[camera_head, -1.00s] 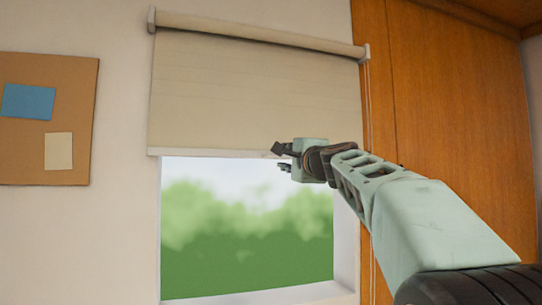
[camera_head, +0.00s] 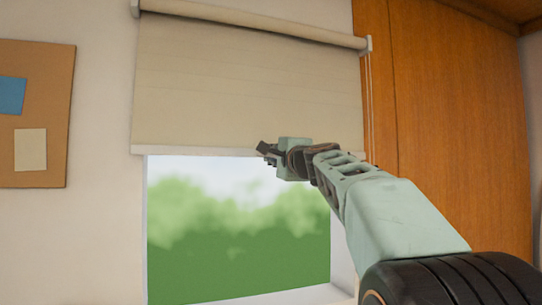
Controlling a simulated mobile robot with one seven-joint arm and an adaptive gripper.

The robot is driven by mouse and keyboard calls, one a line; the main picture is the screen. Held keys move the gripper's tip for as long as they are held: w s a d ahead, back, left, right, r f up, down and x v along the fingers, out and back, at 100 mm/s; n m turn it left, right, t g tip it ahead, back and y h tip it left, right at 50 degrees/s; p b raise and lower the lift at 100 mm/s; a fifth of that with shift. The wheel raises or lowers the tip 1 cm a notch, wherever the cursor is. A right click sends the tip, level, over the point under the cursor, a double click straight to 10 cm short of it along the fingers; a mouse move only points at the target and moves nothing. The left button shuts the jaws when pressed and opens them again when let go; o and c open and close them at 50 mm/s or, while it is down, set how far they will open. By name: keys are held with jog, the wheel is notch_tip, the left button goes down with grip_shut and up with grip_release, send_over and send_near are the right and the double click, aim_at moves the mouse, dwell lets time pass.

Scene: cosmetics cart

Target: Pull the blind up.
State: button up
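The beige roller blind (camera_head: 235,80) hangs from its roller tube over the upper part of the window. Its pale bottom bar (camera_head: 195,151) lies level across the window, and the lower pane is uncovered. My gripper (camera_head: 264,153) is at the bar's height, right of the blind's middle, with its dark fingers pointing left. It overlaps the bar in the picture; I cannot tell whether it touches it. The fingers are small and seen from the side, so their opening is unclear. A thin cord (camera_head: 369,110) hangs at the blind's right end; my arm hides its lower part.
The window pane (camera_head: 235,235) shows blurred greenery, with a white frame around it. A wooden cabinet panel (camera_head: 455,130) stands close on the right. A cork board (camera_head: 45,110) with a blue and a cream paper hangs on the left wall.

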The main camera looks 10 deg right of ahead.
grip_shut()
jog(key=p, duration=0.9)
send_near(265, 107)
jog(key=x, duration=0.5)
jog(key=shift+w, duration=0.1)
jog(key=shift+r, duration=1.65)
jog(key=shift+o, duration=2.1)
grip_release()
jog(key=shift+d, duration=0.1)
jog(key=v, duration=1.2)
